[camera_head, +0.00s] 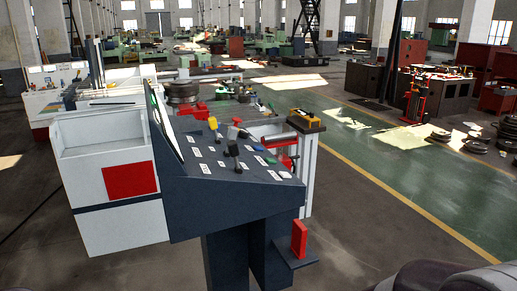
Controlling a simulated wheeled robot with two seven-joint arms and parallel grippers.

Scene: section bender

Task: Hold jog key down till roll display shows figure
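A control console (235,212) with a dark sloping panel stands at the centre left. The panel (204,168) carries several small white labels, black levers (235,158), a yellow-topped control (213,123), and green and blue controls near its right edge. I cannot tell which control is the jog key. A screen-like upright face (165,125) at the panel's left is seen almost edge-on, so no figure on it is readable. Neither of my grippers shows in the head view. A dark rounded shape at the bottom right corner may be part of my own body.
A red block (299,240) stands on a low dark plate at the console's foot. A white cabinet (105,215) with a red panel adjoins the console on the left. The bending machine (182,90) is behind. Green floor (400,175) with a yellow line lies clear to the right.

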